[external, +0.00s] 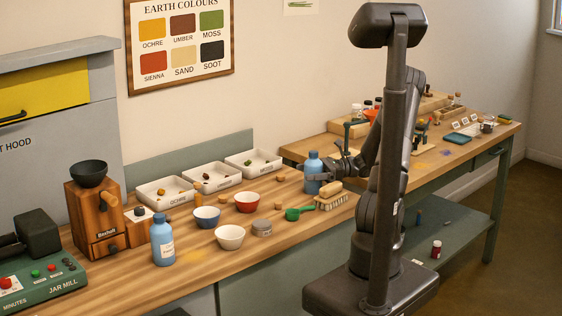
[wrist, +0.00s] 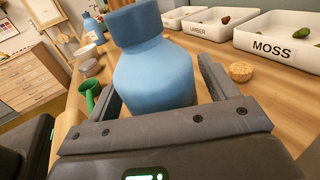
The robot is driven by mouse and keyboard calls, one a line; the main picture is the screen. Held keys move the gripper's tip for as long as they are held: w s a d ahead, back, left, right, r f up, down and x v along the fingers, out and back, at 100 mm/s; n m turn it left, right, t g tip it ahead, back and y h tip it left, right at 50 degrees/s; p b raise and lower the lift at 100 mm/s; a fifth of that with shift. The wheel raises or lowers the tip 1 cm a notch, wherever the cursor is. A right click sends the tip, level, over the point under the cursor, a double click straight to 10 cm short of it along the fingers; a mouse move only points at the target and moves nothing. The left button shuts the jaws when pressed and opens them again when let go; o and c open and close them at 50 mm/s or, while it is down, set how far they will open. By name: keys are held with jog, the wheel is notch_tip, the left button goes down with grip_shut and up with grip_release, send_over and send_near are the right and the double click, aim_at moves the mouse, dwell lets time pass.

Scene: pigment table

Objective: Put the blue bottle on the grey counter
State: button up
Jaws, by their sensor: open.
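A blue bottle (external: 314,173) stands upright on the wooden table, at the near end of my gripper (external: 334,172). In the wrist view the blue bottle (wrist: 155,72) fills the space between my two spread fingers, its lower part hidden by the gripper body. My gripper is open around it; I cannot tell whether either finger touches it. A second blue bottle (external: 162,242), with a white label, stands at the left front of the table and shows small in the wrist view (wrist: 93,29). I cannot make out a surface that is clearly the grey counter.
White trays (external: 252,163) line the back. A wooden grinder (external: 95,215) and jar mill (external: 40,275) stand left. A grey-green lower shelf (external: 455,232) is mostly clear.

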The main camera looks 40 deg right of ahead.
jog(key=v, duration=1.2)
jog(key=shift+w+a, duration=0.1)
jog(key=a+r+n+g+h, duration=0.4)
jog(key=a+r+g, duration=0.2)
jog(key=a+r, duration=0.6)
jog(key=s+a+r+n+t+h, duration=0.1)
jog(key=s+a+r+n+h, duration=0.1)
jog(key=s+a+n+h, duration=0.4)
jog(key=s+a+r+n+t+h, duration=0.2)
jog(key=s+a+n+h, duration=0.3)
jog(key=n, duration=0.8)
jog(key=shift+s+a+r+h, duration=0.4)
jog(key=shift+a+h, duration=0.1)
jog(key=shift+a, duration=0.35)
